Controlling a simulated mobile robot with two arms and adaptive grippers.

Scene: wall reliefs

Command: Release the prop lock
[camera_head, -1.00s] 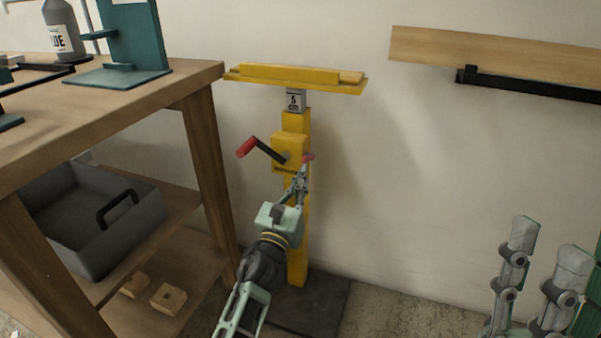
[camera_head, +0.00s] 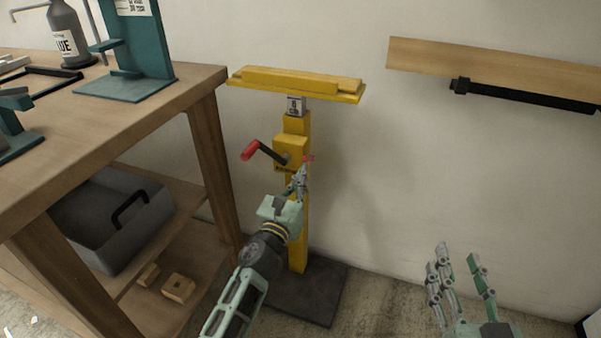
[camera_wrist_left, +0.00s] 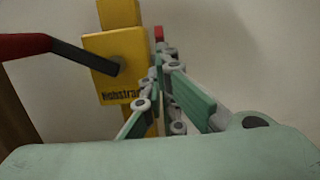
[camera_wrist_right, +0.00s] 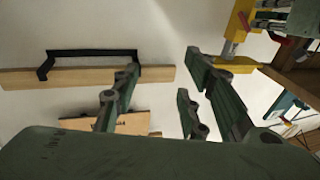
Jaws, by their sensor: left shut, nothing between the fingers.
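A yellow prop (camera_head: 297,210) stands upright by the wall, with a flat yellow head (camera_head: 297,84) on top and a "5 cm" label below it. Its yellow box (camera_head: 287,150) has a black crank with a red grip (camera_head: 250,150) pointing left. A small red knob, likely the lock (camera_head: 308,158), sticks out on the box's right side. My left gripper (camera_head: 303,172) is shut and empty, its tips close by this red knob; contact is unclear. In the left wrist view the knob (camera_wrist_left: 159,34) shows just beyond the fingertips. My right gripper (camera_wrist_right: 157,85) is open and empty, well to the right.
A wooden workbench (camera_head: 150,110) stands at left, with a teal stand (camera_head: 140,50) and a bottle (camera_head: 66,35) on it. A wooden beam (camera_head: 480,68) with a black bar is at upper right.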

